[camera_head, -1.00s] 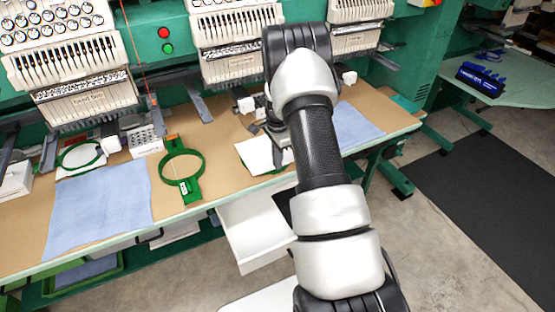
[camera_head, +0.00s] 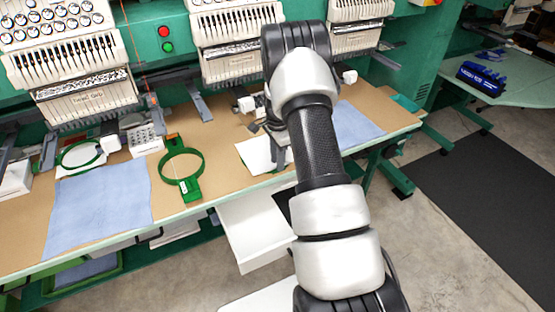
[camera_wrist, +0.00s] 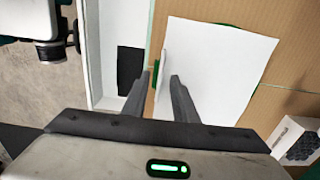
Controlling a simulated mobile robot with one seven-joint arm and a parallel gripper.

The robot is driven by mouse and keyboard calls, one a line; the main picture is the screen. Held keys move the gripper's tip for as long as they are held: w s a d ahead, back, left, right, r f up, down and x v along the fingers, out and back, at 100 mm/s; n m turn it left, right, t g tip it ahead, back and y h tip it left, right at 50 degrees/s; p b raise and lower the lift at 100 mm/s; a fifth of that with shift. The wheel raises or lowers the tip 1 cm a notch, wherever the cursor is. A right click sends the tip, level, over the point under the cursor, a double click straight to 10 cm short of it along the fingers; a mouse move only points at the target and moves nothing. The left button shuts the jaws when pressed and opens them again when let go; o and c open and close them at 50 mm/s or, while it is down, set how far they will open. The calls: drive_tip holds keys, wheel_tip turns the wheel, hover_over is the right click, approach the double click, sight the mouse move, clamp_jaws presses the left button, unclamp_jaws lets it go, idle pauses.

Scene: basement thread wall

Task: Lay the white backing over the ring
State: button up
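The white backing (camera_wrist: 218,72) is a flat white sheet on the brown worktop in the wrist view. It covers most of a green ring, whose edges show past the sheet at the left (camera_wrist: 155,72) and at the top. A narrow strip of the sheet's left edge looks raised. My gripper (camera_wrist: 160,75) has its two dark fingers apart, with tips near that left edge. I see no thing clamped between them. In the head view the backing (camera_head: 257,153) lies partly hidden behind my arm, and some green shows near its lower edge.
A green hoop with a handle (camera_head: 182,168) and a blue cloth (camera_head: 100,205) lie to the left. Another green hoop (camera_head: 80,156) lies farther left. An open white drawer (camera_head: 255,235) juts out below the worktop. Embroidery machine heads (camera_head: 235,35) stand behind.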

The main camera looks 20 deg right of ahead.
drive_tip(key=s+a+r+n+t, duration=0.1)
drive_tip(key=s+a+r+n, duration=0.1)
drive_tip(key=r, duration=1.2)
drive_tip(key=s+a+r+n, duration=0.1)
drive_tip(key=s+a+r, duration=0.15)
drive_tip(key=r, duration=1.15)
drive_tip(key=s+a+r+n+t+p, duration=0.2)
drive_tip(key=s+a+r+n, duration=0.4)
drive_tip(key=s+r, duration=0.25)
drive_tip(key=s+a+n+t, duration=0.1)
drive_tip(key=s+a+n, duration=0.1)
drive_tip(key=s, duration=0.4)
drive_tip(key=s+a+r+n+p, duration=0.1)
drive_tip(key=s+a+n, duration=0.1)
drive_tip(key=s, duration=0.4)
drive_tip(key=s+a+n+t, duration=0.1)
drive_tip(key=s+a+n, duration=0.1)
drive_tip(key=s+n, duration=0.2)
drive_tip(key=shift+s+a+r+n+t, duration=0.15)
drive_tip(key=shift+s+r+n+t, duration=0.15)
drive_tip(key=shift+s, duration=0.65)
